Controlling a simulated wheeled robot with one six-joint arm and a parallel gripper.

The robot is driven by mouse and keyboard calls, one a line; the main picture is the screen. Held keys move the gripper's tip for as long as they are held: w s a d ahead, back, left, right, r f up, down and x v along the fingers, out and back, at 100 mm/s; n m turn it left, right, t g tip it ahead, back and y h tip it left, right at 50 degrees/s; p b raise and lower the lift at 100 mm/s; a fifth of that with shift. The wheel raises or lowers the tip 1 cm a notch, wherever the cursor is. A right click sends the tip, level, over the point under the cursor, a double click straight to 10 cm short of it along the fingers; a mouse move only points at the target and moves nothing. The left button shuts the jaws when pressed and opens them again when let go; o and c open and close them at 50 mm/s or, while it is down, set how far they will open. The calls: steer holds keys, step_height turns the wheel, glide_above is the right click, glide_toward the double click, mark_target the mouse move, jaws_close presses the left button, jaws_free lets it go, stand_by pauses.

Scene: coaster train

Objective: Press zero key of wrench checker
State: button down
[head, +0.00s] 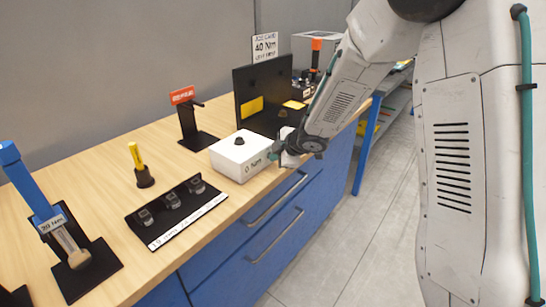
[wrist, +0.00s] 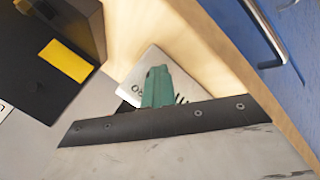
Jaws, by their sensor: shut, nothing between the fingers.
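The wrench checker looks to be the white box (head: 232,165) with a black knob on top and "0 Nm" on its front face. It stands near the front edge of the wooden bench. In the wrist view, part of a pale lettered face of the box (wrist: 133,88) shows behind my fingers. My gripper (head: 278,152) is at the box's right front side, very close to it; I cannot tell whether it touches. Its green fingers (wrist: 157,86) are shut and empty. I cannot make out the zero key; the gripper covers part of the front face.
A black panel with a yellow label (head: 253,106) stands behind the box. A black rack of sockets (head: 178,210) lies left of it, with a yellow-handled tool (head: 139,165) and a blue-handled wrench (head: 35,190) beyond. Blue drawers (head: 265,230) are below the bench edge.

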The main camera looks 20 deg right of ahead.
steer(key=shift+w+a+r, duration=0.25)
steer(key=shift+a, duration=0.1)
steer(key=shift+s+d, duration=0.1)
steer(key=shift+s+d+f, duration=0.1)
steer(key=shift+s+d, duration=0.05)
steer(key=shift+s, duration=0.3)
steer(key=shift+d, duration=0.3)
steer(key=shift+s+d, duration=0.2)
steer(key=shift+s, duration=0.05)
steer(key=shift+s+d+f, duration=0.1)
steer(key=shift+s+d, duration=0.7)
steer(key=shift+s, duration=0.35)
steer(key=shift+s+d, duration=0.8)
steer(key=shift+s, duration=0.3)
